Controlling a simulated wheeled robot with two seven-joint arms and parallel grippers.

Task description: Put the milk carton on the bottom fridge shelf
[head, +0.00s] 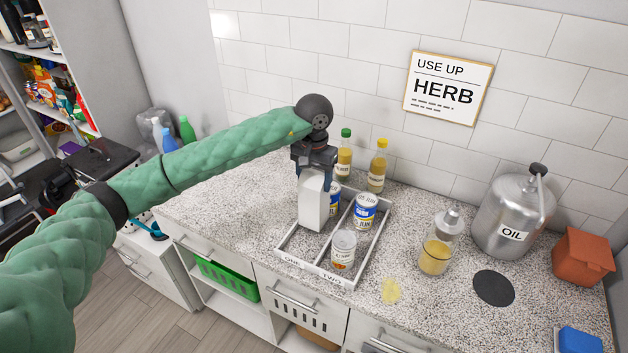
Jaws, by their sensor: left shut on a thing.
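A plain white milk carton (312,205) is upright in the left compartment area of a white tray (285,252) on the speckled counter; I cannot tell whether it touches the tray floor. My left gripper (313,172) is shut on the top of the carton from above. Its arm reaches in from the left. My right gripper is not in view. No fridge is recognisable in this view.
Cans (343,249) share the tray. Two oil bottles (377,170) stand behind it. A glass jar (437,245), a metal oil canister (508,212) and an orange pot (582,258) stand to the right. Counter left of the tray (215,213) is free.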

